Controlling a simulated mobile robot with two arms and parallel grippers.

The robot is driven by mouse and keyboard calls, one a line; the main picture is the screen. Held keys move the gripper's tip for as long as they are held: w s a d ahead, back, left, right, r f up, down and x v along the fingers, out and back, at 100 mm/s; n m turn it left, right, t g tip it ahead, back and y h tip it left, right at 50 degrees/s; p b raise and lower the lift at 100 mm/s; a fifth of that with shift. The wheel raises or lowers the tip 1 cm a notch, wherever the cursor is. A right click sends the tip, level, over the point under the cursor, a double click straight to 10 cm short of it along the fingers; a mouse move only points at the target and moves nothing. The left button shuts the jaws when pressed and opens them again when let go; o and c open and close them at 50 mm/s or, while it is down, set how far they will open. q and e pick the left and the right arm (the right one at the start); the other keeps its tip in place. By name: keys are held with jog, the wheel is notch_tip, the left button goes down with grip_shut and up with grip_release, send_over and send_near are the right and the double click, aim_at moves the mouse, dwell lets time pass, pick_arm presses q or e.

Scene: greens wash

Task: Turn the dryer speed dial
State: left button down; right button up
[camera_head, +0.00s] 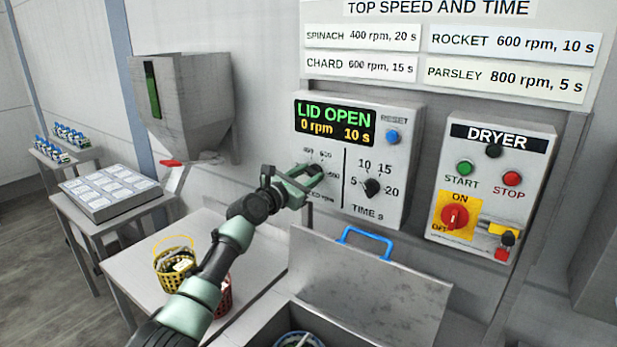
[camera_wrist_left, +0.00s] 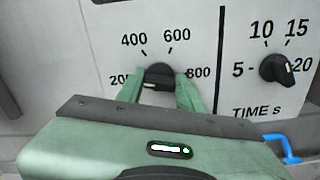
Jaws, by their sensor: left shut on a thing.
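The speed dial (camera_wrist_left: 158,72) is a black knob on the grey control box (camera_head: 398,201), with 200, 400, 600 and 800 around it. My left gripper (camera_head: 313,174) is at this dial, and in the left wrist view its green fingers (camera_wrist_left: 160,88) are shut on either side of the knob. A small white mark shows low on the knob; its exact setting is hard to tell. In the head view the gripper hides most of the dial. The display (camera_head: 334,123) reads LID OPEN, 0 rpm, 10 s. My right gripper is out of view.
The time dial (camera_head: 372,187) is right of the speed dial, below the blue reset button (camera_head: 392,137). The DRYER box (camera_head: 490,190) is further right. Below stands an open metal lid (camera_head: 375,275) with a blue handle (camera_head: 367,238). A yellow basket (camera_head: 172,270) stands on the left table.

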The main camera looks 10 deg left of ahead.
pick_arm(q)
jog(key=m, duration=0.2)
jog(key=m+b, duration=0.1)
jog(key=m, duration=0.1)
jog(key=shift+d+f+m+b, duration=0.1)
jog(key=shift+f+m+b, duration=0.1)
jog(key=shift+m+b, duration=0.15)
jog(key=m+b, duration=0.1)
jog(key=m, duration=0.2)
jog(key=shift+f+m+b, duration=0.1)
jog(key=shift+m+b, duration=0.25)
jog(key=shift+b, duration=0.05)
jog(key=shift+f+m+b, duration=0.2)
jog(key=shift+m+b, duration=5.4)
jog(key=shift+m, duration=6.7)
jog(key=c, duration=0.9)
grip_release()
jog(key=shift+r, duration=0.1)
